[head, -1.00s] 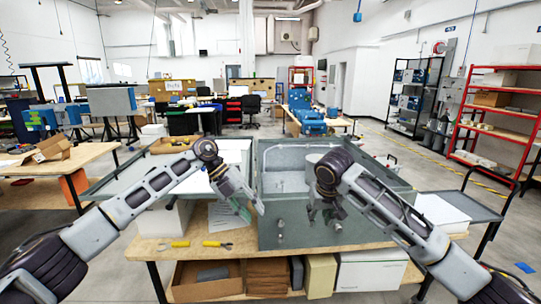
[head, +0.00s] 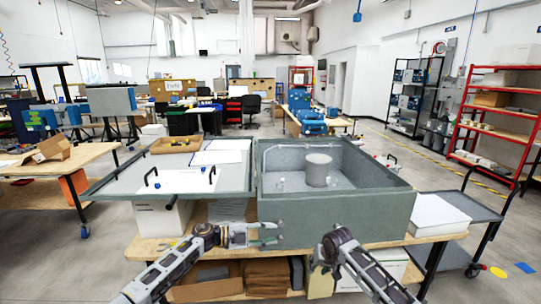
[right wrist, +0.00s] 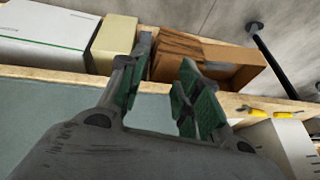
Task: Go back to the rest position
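The grey-green analyser box (head: 335,222) stands open on the wooden bench, with a grey cylinder (head: 318,170) upright inside it. My left gripper (head: 277,234) is low in front of the box's front wall, open and empty. My right gripper (head: 320,258) is also low in front of the bench edge, right of the left one and partly hidden by its own wrist. In the right wrist view its green-padded fingers (right wrist: 163,85) are apart with nothing between them.
A flat panel with two black handles (head: 180,180) lies left of the box. A wooden tray (head: 175,145) is behind it. Cardboard boxes (right wrist: 215,60) stand on the shelf below the bench. Yellow-handled tools (right wrist: 265,113) lie on the bench. A cart (head: 470,207) is at right.

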